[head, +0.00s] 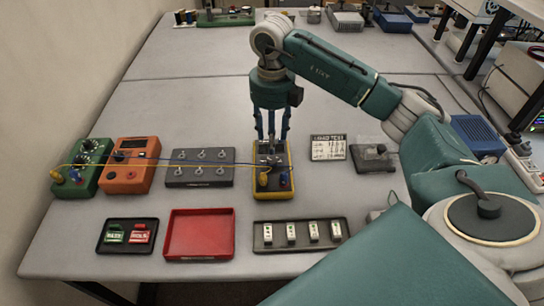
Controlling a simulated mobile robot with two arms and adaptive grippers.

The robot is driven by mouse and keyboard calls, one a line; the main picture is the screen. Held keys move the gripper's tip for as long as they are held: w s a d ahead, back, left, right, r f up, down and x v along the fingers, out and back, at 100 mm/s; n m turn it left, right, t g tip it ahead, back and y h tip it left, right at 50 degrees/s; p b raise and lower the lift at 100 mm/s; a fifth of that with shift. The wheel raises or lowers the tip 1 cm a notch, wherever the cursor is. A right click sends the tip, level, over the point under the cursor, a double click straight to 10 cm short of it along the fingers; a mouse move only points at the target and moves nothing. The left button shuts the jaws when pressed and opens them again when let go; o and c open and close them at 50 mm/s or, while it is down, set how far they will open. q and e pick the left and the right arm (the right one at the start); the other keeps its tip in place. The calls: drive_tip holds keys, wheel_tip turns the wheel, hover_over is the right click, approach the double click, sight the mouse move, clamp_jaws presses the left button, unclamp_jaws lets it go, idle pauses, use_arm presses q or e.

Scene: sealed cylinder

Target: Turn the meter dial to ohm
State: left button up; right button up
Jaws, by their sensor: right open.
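The yellow meter (273,189) lies on the grey table in the middle of the head view. Its dial is small and largely hidden by my right gripper, so I cannot read its setting. My right gripper (271,141) points down over the upper half of the meter, with its fingers open and apart. I cannot tell whether the fingertips touch the dial. My left gripper is not in view.
Yellow and blue leads run left from the meter past an orange device (130,172) to a green device (84,160). A switch panel (199,173) stands left of the meter. A red tray (199,241) and a dark tray (297,246) lie in front.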

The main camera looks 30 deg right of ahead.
sight(272, 160)
wheel_tip(272, 160, down, 8)
drive_tip(key=shift+f+p, duration=0.2)
drive_tip(key=shift+p, duration=0.9)
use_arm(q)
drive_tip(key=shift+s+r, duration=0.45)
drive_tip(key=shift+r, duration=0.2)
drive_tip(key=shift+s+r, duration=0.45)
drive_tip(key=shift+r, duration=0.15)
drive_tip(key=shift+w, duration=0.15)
use_arm(e)
clamp_jaws()
